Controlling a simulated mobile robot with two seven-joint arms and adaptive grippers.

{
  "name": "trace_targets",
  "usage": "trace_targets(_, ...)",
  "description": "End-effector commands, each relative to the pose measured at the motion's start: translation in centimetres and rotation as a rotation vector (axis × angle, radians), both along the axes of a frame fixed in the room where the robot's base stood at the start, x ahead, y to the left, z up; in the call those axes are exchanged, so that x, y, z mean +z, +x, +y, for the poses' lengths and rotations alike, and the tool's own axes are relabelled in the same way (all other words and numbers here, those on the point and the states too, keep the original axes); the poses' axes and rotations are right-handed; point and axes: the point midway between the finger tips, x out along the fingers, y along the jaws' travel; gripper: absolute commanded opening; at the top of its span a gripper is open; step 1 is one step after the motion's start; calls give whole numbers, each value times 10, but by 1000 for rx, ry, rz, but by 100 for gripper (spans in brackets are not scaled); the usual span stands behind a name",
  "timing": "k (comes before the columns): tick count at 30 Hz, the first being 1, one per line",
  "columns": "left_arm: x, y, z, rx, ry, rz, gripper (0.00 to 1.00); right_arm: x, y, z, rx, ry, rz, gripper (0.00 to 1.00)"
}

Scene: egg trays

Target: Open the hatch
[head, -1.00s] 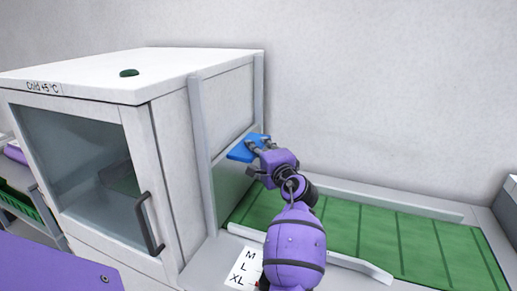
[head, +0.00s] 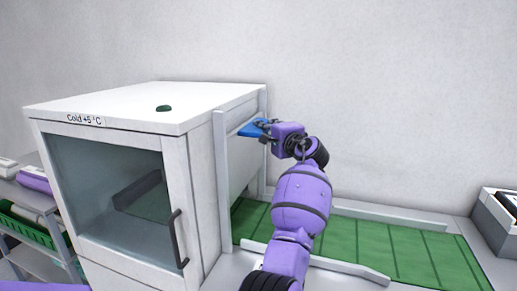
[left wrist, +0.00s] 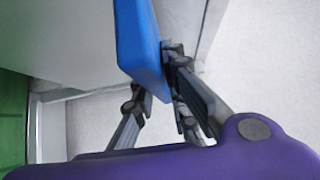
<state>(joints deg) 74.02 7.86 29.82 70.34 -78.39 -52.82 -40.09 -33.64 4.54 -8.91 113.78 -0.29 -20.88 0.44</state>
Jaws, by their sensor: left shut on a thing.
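The hatch is in the right side of the white cold cabinet (head: 130,98), between two upright grey rails (head: 221,150). Its blue handle (head: 251,129) sticks out near the top of that side. My left gripper (head: 266,128) is shut on the blue handle from the right. In the left wrist view the handle is a blue slab (left wrist: 143,45) between the fingers (left wrist: 160,82). The fingers partly hide the handle in the head view. I cannot tell how wide the gap below the hatch is. My right gripper is not in view.
A green belt (head: 345,243) with raised side guides runs right from the cabinet. The cabinet's glass front door (head: 105,185) is shut, with a dark handle (head: 178,238). A grey box (head: 495,222) stands at the far right. A shelf with a green crate (head: 30,228) is at left.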

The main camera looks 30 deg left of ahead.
Motion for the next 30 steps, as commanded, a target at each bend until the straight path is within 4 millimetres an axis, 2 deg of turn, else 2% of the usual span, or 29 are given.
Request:
trace_targets(1, 25, -3, 2, 8, 5, -13, 0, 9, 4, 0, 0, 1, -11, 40)
trace_targets(6, 47, -3, 3, 11, 4, -11, 0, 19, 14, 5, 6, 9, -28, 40)
trace_targets(11, 51, -2, 2, 9, 2, -7, 0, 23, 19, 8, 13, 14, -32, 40)
trace_targets(22, 48, -1, 2, 7, 0, -2, 0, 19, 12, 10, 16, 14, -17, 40)
trace_targets(23, 48, -1, 2, 7, 0, -2, 15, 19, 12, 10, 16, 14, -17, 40)
trace_targets(24, 48, -1, 2, 7, 0, -2, 20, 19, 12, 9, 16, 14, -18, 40)
trace_targets(27, 47, -1, 2, 7, -1, -2, 32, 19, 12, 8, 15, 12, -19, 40)
trace_targets(30, 47, -1, 2, 7, -1, -2, 32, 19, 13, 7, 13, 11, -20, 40)
